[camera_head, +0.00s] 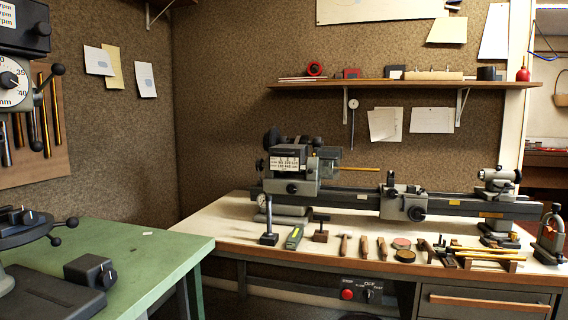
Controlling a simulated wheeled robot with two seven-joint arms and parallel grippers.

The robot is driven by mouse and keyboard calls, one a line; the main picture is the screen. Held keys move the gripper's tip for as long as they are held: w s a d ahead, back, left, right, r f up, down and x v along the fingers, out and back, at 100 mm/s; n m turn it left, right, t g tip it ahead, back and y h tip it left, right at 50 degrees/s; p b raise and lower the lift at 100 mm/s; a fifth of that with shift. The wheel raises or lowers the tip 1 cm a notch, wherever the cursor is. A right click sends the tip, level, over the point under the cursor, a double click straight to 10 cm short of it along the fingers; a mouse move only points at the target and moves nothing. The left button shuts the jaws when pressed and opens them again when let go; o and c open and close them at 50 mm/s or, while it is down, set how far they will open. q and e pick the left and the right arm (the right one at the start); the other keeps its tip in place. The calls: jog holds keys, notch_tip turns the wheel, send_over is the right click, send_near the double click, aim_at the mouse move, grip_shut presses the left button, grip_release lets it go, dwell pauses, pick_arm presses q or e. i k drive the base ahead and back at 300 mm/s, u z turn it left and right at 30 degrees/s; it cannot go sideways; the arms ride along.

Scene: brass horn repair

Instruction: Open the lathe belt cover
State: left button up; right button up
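A small bench lathe (340,192) stands along the back of the cream-topped bench on the right. Its grey headstock (291,180) is at the left end, with a white label plate on its front. A dark box-shaped cover (289,150) sits on top of the headstock and looks closed. A dark round part (272,139) shows behind its left end. I cannot tell for sure which of these dark parts is the belt cover. Neither of my grippers is in view.
Small tools and round tins (405,256) line the bench front below the lathe. A loaded shelf (390,82) hangs above.

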aim_at(282, 157)
jog(key=z, duration=0.3)
jog(key=i, duration=1.65)
jog(key=u, duration=0.55)
